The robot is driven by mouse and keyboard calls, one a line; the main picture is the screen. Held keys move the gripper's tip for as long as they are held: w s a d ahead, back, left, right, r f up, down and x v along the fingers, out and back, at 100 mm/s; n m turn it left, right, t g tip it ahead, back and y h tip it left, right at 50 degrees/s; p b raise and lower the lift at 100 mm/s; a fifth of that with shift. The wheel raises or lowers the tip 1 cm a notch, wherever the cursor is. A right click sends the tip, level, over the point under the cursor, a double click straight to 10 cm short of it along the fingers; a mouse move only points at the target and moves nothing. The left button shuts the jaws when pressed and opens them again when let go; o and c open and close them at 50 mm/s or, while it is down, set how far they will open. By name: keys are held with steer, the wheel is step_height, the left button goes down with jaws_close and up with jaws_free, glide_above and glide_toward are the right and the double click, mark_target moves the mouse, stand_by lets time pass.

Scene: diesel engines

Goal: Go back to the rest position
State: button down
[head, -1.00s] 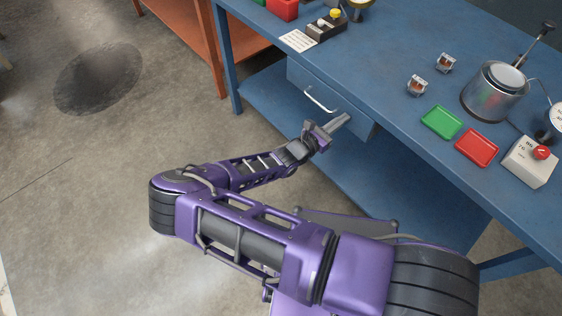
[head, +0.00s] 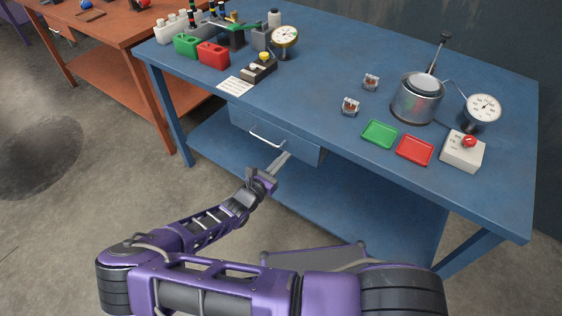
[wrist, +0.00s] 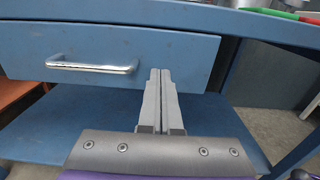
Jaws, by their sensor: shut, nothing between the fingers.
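My gripper (head: 279,162) is shut and empty in front of the blue workbench's drawer (head: 262,131). In the wrist view my gripper (wrist: 160,85) shows its two fingers pressed together. They overlap the right part of the drawer front in the picture, to the right of the metal handle (wrist: 92,66). I cannot tell whether the fingertips touch the drawer. The drawer looks closed. My purple arm reaches across the bottom of the head view.
The blue workbench (head: 320,80) carries a green tray (head: 379,134), a red tray (head: 414,150), a metal pot (head: 418,98), a gauge (head: 483,108) and a switch box (head: 462,151). Its lower shelf (head: 340,205) lies beneath the drawer. An orange bench (head: 110,75) stands left. Bare floor lies at left.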

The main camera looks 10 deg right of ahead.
steer(key=v, duration=1)
steer(key=shift+a, duration=0.2)
